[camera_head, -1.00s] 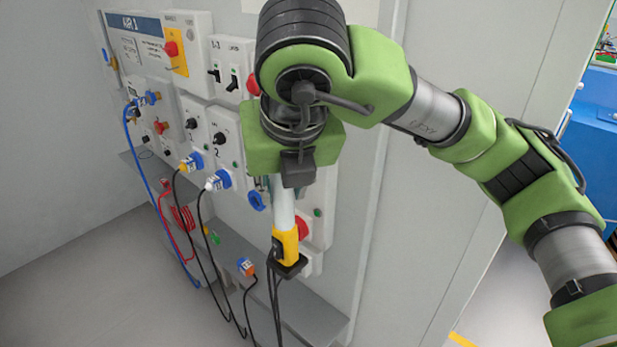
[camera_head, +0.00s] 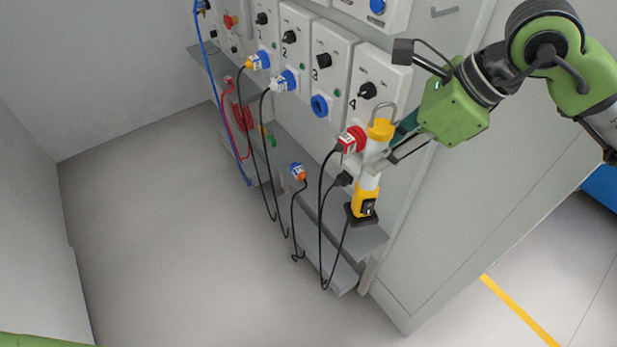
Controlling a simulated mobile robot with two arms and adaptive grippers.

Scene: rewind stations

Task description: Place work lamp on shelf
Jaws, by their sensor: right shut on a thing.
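The work lamp (camera_head: 370,180) is a white tube with a yellow top, a wire hook and a yellow-and-black base. It stands nearly upright, a little tilted, at the right end of the panel. My right gripper (camera_head: 383,160) comes from the right and is shut on the lamp's tube below its yellow top. The grey shelf (camera_head: 322,216) runs along the foot of the panel. The lamp's base shows over the shelf's right end; I cannot tell whether it touches. My left gripper is out of view.
A red plug (camera_head: 350,140) and a black plug (camera_head: 343,179) sit close left of the lamp. Black cables hang in front of the shelf. An orange-and-blue connector (camera_head: 298,172) is at the shelf further left. The floor (camera_head: 190,250) in front is clear.

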